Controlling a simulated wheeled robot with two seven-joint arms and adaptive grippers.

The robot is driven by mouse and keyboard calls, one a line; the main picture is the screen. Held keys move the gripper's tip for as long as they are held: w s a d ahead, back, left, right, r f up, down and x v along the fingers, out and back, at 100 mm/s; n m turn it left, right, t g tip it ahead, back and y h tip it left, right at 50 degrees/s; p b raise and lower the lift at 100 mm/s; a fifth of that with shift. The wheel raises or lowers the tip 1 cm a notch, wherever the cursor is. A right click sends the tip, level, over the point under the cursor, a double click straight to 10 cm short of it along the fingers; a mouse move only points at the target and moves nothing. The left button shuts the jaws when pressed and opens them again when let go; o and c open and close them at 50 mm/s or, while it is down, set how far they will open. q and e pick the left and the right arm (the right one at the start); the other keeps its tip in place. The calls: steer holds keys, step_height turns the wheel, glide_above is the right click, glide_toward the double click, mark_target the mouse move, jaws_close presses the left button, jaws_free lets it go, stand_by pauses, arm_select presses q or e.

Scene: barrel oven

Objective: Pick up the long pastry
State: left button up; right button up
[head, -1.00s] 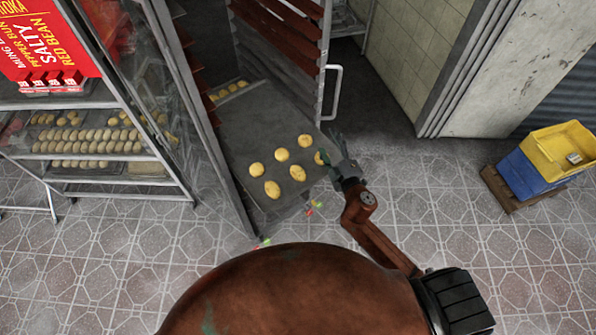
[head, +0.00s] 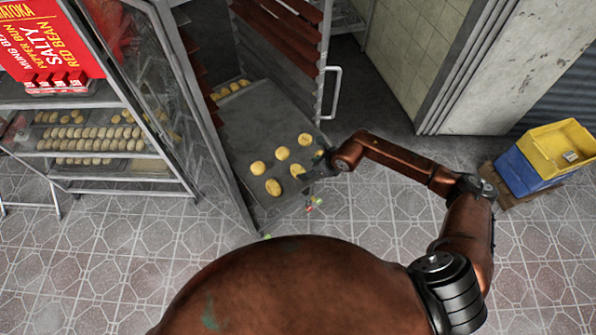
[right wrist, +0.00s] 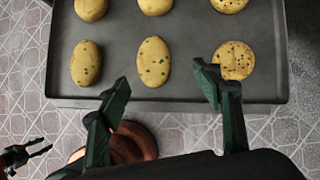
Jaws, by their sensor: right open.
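The tray (head: 240,130) juts from a rack (head: 322,70). A round speckled pastry (right wrist: 234,60) is close to my right gripper's right finger. A glass-sided shelf (head: 90,165) stands left. A yellow crate (head: 550,142) on a blue one is at right. The tiled floor between is open.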

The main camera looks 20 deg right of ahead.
mark_target(300, 171)
steer(key=p+x, duration=0.1)
steer(key=x, duration=0.1)
steer(key=a+x, duration=0.1)
steer(key=x, duration=0.2)
steer(key=shift+p, duration=0.4)
steer(key=shift+w+a+f, duration=0.1)
steer(key=shift+w+f, duration=0.05)
steer(key=shift+f, duration=0.1)
steer(key=c, duration=1.2)
steer(key=shift+r, duration=0.1)
steer(key=shift+c, duration=0.2)
